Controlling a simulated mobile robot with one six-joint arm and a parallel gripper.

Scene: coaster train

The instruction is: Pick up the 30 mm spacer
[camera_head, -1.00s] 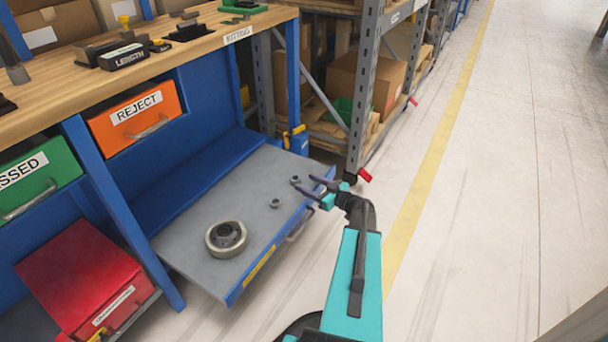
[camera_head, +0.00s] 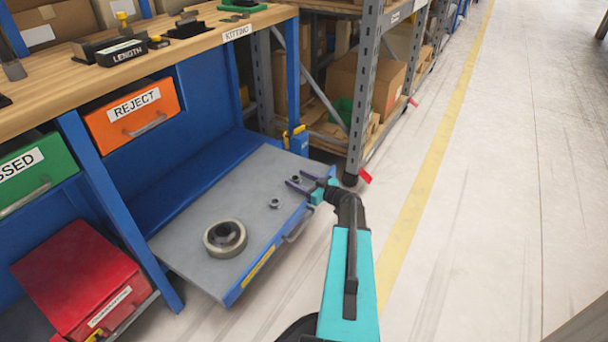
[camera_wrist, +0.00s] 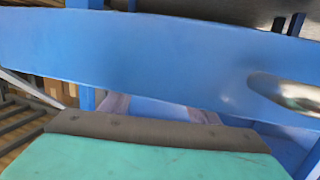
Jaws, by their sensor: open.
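Two small dark grey ring-shaped spacers lie on the pulled-out drawer (camera_head: 195,262) in the head view. The farther spacer (camera_head: 296,179) is near its right end, and the nearer spacer (camera_head: 274,203) lies a little closer to the middle. I cannot tell which one is 30 mm. My gripper (camera_head: 296,181) reaches in over the drawer's front edge, open, and its two dark fingers appear on either side of the farther spacer. Contact cannot be made out. The wrist view shows the blue drawer front (camera_wrist: 150,55) and part of my gripper, with no spacer visible.
A large pale ring with a dark centre (camera_head: 225,238) sits on the drawer, left of the spacers. The drawer's handle (camera_head: 299,226) sticks out in front. A shelving rack (camera_head: 362,95) stands just beyond the drawer's right end. The floor to the right is clear.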

